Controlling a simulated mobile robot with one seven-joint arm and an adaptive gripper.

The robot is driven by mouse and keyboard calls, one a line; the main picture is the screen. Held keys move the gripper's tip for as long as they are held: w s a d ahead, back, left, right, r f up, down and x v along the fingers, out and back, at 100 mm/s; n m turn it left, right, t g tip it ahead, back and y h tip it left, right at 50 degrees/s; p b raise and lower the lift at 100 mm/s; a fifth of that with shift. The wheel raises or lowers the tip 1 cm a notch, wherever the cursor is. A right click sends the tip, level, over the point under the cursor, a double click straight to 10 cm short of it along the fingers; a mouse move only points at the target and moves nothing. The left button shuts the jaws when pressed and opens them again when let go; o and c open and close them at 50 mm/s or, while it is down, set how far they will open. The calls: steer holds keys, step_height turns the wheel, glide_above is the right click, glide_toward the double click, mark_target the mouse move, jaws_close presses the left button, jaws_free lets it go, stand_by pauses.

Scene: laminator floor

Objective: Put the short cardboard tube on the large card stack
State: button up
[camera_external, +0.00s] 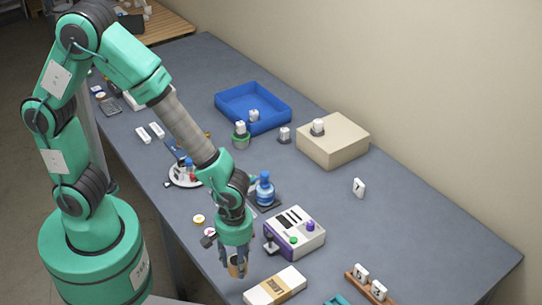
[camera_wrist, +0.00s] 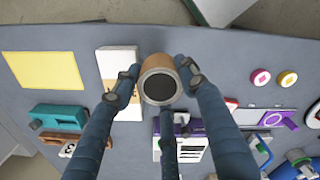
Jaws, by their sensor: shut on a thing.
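The short cardboard tube (camera_external: 236,270) is a tan ring with a dark hollow. It also shows in the wrist view (camera_wrist: 146,64), seen nearly end-on. My gripper (camera_external: 238,258) points down with its fingers shut on the tube from both sides, and it shows in the wrist view too (camera_wrist: 159,78). The large card stack (camera_external: 275,286) is a white block with a tan band and dark print. It lies just right of the tube, and in the wrist view (camera_wrist: 115,60) just left of it, partly behind a finger. The tube's height above the table is hard to tell.
A grey-white device (camera_external: 295,232) with a purple knob and green button stands behind the stack. A yellow sheet (camera_wrist: 44,70) and teal tool (camera_wrist: 58,115) lie beyond the stack. A wooden rack (camera_external: 368,288) with white tags stands further right. Small round discs (camera_external: 199,219) lie left of my gripper.

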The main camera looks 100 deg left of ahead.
steer(key=w, duration=0.3)
steer(key=w+b, duration=0.1)
steer(key=w, duration=0.3)
steer(key=w+f, duration=0.1)
steer(key=w, duration=0.3)
steer(key=shift+d, duration=0.1)
steer(key=shift+f, duration=0.1)
steer(key=shift+f+b, duration=0.6)
steer(key=shift+f, duration=1.1)
steer(key=shift+f, duration=0.15)
steer(key=o, duration=0.9)
steer(key=shift+o, duration=0.2)
step_height(320, 180, up, 12)
steer(key=p, duration=0.2)
